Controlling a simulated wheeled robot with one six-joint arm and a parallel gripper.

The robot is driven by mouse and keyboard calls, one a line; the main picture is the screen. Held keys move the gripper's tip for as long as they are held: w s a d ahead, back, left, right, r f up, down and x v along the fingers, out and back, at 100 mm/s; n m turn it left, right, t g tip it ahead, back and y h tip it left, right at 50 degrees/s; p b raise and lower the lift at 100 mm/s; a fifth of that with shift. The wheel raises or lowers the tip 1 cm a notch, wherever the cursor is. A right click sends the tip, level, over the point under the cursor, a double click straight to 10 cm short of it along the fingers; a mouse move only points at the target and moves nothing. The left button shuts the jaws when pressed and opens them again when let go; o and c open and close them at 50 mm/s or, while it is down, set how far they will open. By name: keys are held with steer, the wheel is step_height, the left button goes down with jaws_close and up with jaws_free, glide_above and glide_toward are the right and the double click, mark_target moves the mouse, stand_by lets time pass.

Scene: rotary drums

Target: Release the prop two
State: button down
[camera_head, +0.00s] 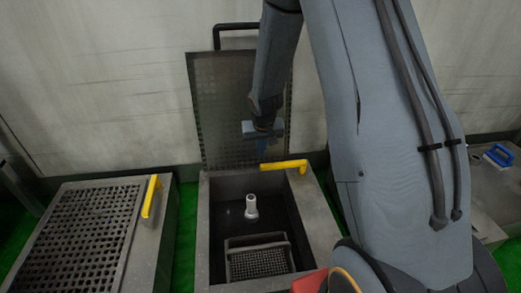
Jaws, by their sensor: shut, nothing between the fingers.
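My gripper (262,146) hangs from my arm above the back of the middle drum box (325,225), in front of its raised perforated lid (222,110). Its fingers are shut and hold nothing. A yellow handle (284,165), which may be a prop, sits at the back right rim of that box, just below my gripper and apart from it. A second yellow handle (150,196) stands at the right edge of the closed box on the left. I cannot tell which of them is prop two.
Inside the open box are a white upright fitting (251,207) and a grey basket (258,263). The left box has a closed perforated grate (75,235). A blue handle (498,155) lies on a grey surface at right. A pale wall (100,80) stands close behind.

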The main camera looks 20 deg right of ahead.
steer(key=shift+b+x, duration=1.25)
steer(key=shift+x, duration=1.45)
steer(key=shift+s+a+p, duration=0.1)
steer(key=shift+s+p, duration=0.05)
steer(key=shift+p, duration=0.35)
